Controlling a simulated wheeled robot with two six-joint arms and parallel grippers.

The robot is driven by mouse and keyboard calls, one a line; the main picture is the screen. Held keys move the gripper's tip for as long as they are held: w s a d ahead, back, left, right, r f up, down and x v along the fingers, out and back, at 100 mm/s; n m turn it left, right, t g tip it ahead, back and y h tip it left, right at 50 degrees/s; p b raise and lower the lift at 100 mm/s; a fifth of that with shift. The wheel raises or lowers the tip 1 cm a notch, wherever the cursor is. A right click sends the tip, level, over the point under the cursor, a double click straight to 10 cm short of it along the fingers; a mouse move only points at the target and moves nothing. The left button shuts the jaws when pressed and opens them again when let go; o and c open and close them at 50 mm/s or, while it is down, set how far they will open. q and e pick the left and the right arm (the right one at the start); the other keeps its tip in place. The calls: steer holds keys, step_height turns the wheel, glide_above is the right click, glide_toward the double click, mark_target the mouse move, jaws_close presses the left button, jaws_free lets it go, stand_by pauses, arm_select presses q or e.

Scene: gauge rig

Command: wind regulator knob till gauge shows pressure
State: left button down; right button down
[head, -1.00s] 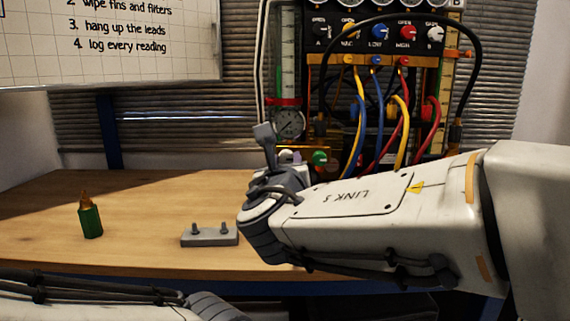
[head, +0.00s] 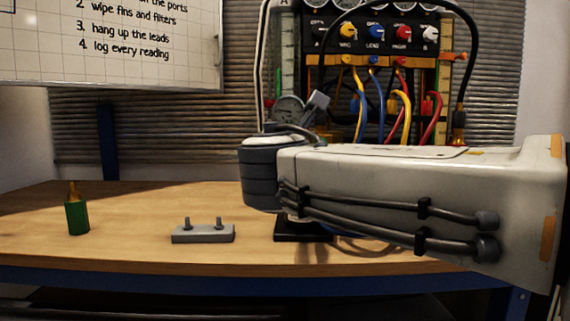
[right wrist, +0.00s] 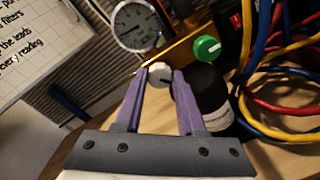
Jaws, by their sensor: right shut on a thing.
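The pressure gauge (right wrist: 138,25), a round white dial in a grey rim, is at the top of the right wrist view. It also shows, partly covered, in the head view (head: 288,108). A white knob (right wrist: 160,71) with a dark mark is just below it. My right gripper (right wrist: 162,77), with purple fingers, is shut on this knob, one finger on each side. In the head view my right arm hides the knob and fingers. The needle is too small to read surely. My left gripper is in neither current view.
A green knob (right wrist: 207,48) and a black cylinder (right wrist: 208,88) sit close right of my fingers. Coloured hoses (head: 378,105) hang below the valve panel (head: 375,35). A green container (head: 77,217) and grey two-peg block (head: 203,233) stand on the wooden bench (head: 140,210).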

steer(key=shift+f+m+b, duration=0.2)
steer(key=shift+m+b, duration=4.95)
steer(key=shift+m, duration=1.45)
steer(key=c, duration=0.5)
jaws_free()
steer(key=shift+r, duration=0.1)
